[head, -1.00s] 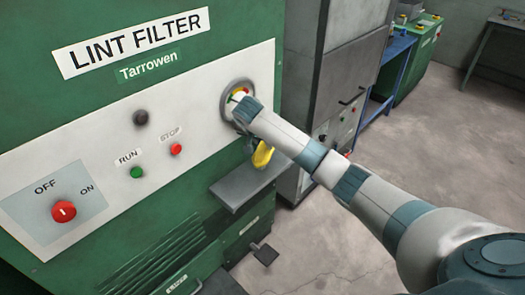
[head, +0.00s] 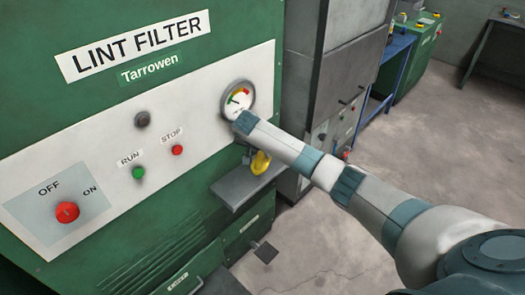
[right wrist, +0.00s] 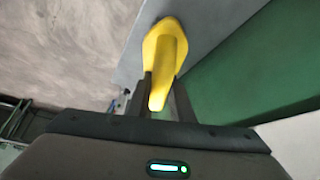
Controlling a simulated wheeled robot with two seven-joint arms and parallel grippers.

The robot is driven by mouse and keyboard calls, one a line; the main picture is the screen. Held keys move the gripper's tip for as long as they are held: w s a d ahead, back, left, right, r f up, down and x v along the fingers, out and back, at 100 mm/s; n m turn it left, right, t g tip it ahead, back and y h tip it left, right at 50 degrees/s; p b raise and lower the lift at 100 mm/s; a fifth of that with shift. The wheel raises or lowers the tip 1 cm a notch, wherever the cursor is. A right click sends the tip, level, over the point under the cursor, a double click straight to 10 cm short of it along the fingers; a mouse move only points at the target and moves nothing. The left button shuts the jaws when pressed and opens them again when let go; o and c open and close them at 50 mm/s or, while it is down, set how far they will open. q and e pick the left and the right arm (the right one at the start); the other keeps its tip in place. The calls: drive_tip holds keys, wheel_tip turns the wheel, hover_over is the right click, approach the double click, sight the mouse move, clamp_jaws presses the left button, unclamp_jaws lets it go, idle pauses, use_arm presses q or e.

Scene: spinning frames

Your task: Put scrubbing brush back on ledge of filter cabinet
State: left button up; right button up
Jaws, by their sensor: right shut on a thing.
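The yellow scrubbing brush (head: 261,163) is in my right gripper (head: 252,156), low over the right end of the grey ledge (head: 236,191) of the green filter cabinet (head: 236,55). In the right wrist view the brush's yellow handle (right wrist: 163,58) stands between the two dark fingers (right wrist: 165,92), which are shut on it. The brush's far end overlaps the grey ledge (right wrist: 218,28) there. Whether it touches the ledge I cannot tell. The bristles are hidden. My left gripper is out of view.
The cabinet's white panel carries a round gauge (head: 238,99) just above my right wrist, and a red switch (head: 66,211) at left. A grey cabinet (head: 345,70) stands to the right. A black pedal (head: 265,252) sits low, below the ledge. The ledge's left part is clear.

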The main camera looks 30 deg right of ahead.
drive_tip(key=o, duration=0.9)
drive_tip(key=shift+o, duration=0.2)
drive_tip(key=shift+r, duration=0.1)
drive_tip(key=b+v, duration=0.2)
drive_tip(key=v, duration=1)
